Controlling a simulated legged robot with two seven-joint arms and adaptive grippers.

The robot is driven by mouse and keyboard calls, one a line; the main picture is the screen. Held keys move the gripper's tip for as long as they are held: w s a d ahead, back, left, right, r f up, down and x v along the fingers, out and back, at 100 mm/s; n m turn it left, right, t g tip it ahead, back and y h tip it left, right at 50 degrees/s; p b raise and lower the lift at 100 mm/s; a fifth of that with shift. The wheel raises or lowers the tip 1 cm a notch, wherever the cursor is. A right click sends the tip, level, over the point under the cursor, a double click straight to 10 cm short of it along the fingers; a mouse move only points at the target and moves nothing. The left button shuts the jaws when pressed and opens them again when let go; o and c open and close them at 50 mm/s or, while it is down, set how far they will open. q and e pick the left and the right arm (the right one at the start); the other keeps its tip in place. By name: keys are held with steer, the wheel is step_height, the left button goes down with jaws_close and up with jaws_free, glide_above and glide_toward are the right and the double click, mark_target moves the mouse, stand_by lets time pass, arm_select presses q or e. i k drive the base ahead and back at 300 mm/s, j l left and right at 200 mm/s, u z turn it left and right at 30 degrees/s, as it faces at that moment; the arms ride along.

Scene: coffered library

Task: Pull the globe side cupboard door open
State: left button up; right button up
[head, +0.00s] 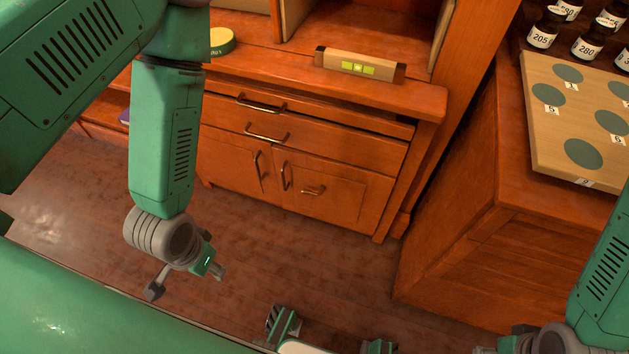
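The wooden cabinet (300,150) stands ahead, with drawers above and cupboard doors below. The left cupboard door (229,160) has an upright handle (258,165) near its right edge. The right cupboard door (335,203) has an upright handle (285,177) near its left edge, and a level handle (313,191) shows on its panel. Both doors look shut. No globe is in view, so I cannot tell which door is globe side. My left gripper (186,279) is open and empty, in front of the cabinet, apart from it. My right gripper (508,345) is partly cut off at the bottom edge.
A box with green labels (360,65) and a round green-and-yellow tin (221,41) sit on the cabinet top. At right, a wooden unit (455,215) bears a board with round green spots (545,125) and several dark bottles (541,38). Floor (330,270) before the cabinet is clear.

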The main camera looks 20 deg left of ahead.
mark_target(355, 198)
steer(key=j+z, duration=0.3)
steer(key=j, duration=0.45)
steer(key=j+z, duration=0.3)
steer(key=j, duration=0.5)
